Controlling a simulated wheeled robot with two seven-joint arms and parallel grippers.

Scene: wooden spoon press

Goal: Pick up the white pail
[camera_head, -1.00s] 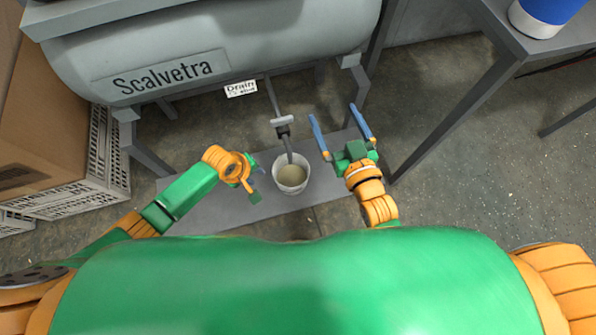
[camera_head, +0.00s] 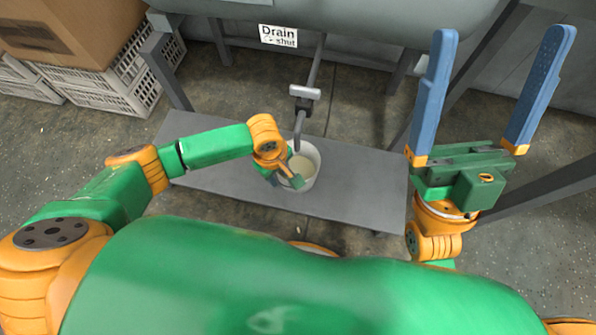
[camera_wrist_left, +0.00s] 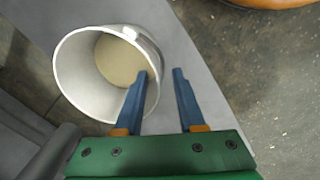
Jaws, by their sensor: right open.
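The white pail (camera_head: 313,172) stands on the grey low platform (camera_head: 222,178), below the drain pipe. It holds a pale beige content. It shows large in the left wrist view (camera_wrist_left: 80,75), with its mouth towards the camera. My left gripper (camera_head: 288,172) is at the pail's near left side, its fingers mostly hidden in the head view. In the left wrist view my left gripper (camera_wrist_left: 162,74) is open, with one finger over the pail's mouth and the other outside the rim; the rim lies between them. My right gripper (camera_head: 505,32) is open and empty, raised at the right.
A drain pipe with a valve handle (camera_head: 305,92) comes down just behind the pail. The grey tank (camera_head: 400,18) with a drain sign (camera_head: 279,36) is above. White crates (camera_head: 125,85) and a cardboard box (camera_head: 70,30) stand at the left.

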